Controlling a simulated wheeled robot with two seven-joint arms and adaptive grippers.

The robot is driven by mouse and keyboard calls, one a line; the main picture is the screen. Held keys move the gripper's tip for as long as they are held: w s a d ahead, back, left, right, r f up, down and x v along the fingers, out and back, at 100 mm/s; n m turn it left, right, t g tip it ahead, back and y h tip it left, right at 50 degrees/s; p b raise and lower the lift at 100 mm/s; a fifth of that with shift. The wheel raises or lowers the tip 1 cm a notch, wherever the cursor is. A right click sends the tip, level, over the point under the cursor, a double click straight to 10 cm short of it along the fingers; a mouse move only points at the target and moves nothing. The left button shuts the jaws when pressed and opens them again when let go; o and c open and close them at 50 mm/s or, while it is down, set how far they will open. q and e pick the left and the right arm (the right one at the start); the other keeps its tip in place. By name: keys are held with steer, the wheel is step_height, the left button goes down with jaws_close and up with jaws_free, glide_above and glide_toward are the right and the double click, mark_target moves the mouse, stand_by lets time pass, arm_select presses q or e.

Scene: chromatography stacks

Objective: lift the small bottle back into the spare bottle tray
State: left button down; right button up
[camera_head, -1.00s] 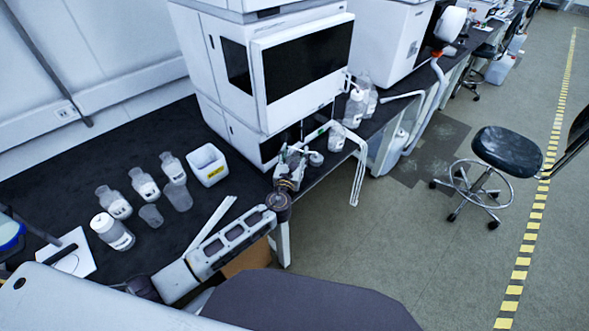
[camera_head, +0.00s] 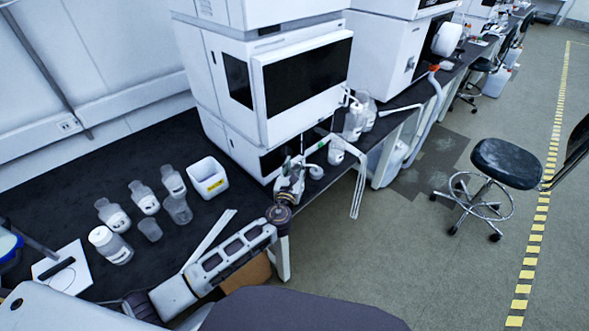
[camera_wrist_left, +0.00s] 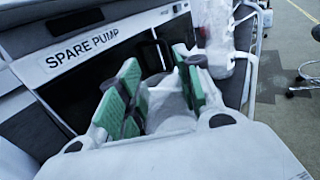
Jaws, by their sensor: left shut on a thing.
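My left gripper (camera_head: 303,163) is at the front of the white instrument stack, near the bench edge. In the left wrist view its green-padded fingers (camera_wrist_left: 158,88) are closed around a pale, cloudy thing (camera_wrist_left: 170,93), which looks like the small bottle. The fingers hide much of it, and whether it touches a surface cannot be told. A white open tub (camera_head: 208,179) with a yellow label stands on the black bench left of the stack; it may be the spare bottle tray, but the label is unreadable. My right gripper is not in view.
Several clear bottles (camera_head: 144,198) stand on the bench left of the tub. Another bottle (camera_head: 336,153) and larger bottles (camera_head: 354,121) stand right of the gripper, close by. The instrument stack (camera_head: 235,90) walls off the back. Bare bench (camera_head: 75,180) lies at the left.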

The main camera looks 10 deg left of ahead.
arm_select(q)
step_height(320, 180, up, 7)
steer(key=shift+f+p, duration=0.15)
steer(key=shift+p, duration=0.7)
steer(key=s+d+b, duration=0.1)
steer(key=s+d, duration=0.4)
steer(key=d, duration=0.3)
steer(key=s+d, duration=0.5)
steer(key=d, duration=0.3)
steer(key=shift+s+d+b, duration=0.25)
steer(key=shift+s+b, duration=0.15)
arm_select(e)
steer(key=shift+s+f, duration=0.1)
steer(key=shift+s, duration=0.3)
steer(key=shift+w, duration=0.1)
